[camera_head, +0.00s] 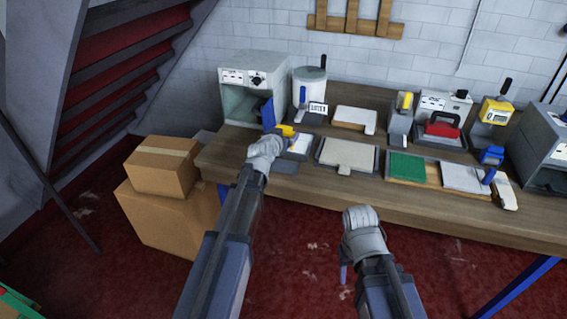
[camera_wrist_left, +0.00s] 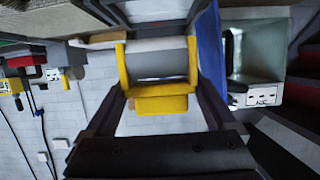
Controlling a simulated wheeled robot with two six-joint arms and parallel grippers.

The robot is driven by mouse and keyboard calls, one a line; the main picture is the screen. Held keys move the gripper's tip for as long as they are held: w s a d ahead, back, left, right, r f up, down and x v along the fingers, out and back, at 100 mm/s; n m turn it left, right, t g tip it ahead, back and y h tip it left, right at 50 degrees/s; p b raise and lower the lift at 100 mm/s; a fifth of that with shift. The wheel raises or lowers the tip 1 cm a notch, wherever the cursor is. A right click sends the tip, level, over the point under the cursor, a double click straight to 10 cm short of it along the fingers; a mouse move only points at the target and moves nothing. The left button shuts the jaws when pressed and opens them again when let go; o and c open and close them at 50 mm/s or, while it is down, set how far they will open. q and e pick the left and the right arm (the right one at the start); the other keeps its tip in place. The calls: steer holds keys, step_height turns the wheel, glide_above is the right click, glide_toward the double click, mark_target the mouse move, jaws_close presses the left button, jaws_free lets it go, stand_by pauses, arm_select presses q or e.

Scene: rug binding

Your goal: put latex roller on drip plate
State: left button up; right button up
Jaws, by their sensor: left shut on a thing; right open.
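My left gripper (camera_head: 277,138) is shut on the latex roller, which shows a yellow end (camera_head: 287,130) in the head view. In the left wrist view the latex roller (camera_wrist_left: 158,62) is a grey-white cylinder in a yellow frame, between the dark fingers of my left gripper (camera_wrist_left: 160,100). It is over the left part of the table. Below it are a white pad in a dark tray (camera_head: 299,146) and a flat grey plate (camera_head: 286,167); I cannot tell which one is the drip plate. My right gripper (camera_head: 347,272) is open and empty, in front of the table edge.
A grey box machine (camera_head: 253,88) with a blue panel (camera_head: 267,113) stands close behind my left gripper. A beige-topped tray (camera_head: 347,156), a green pad (camera_head: 406,166) and a red-handled tool (camera_head: 442,124) lie further right. Cardboard boxes (camera_head: 162,165) stand left of the table.

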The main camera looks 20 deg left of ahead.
arm_select(q)
steer(key=shift+f+b, duration=3.95)
steer(key=shift+f, duration=0.45)
steer(key=shift+f, duration=0.25)
steer(key=o, duration=1.4)
steer(key=shift+r, duration=0.1)
steer(key=shift+r, duration=0.1)
steer(key=shift+r, duration=0.15)
steer(key=p+v, duration=0.4)
steer(key=v, duration=0.8)
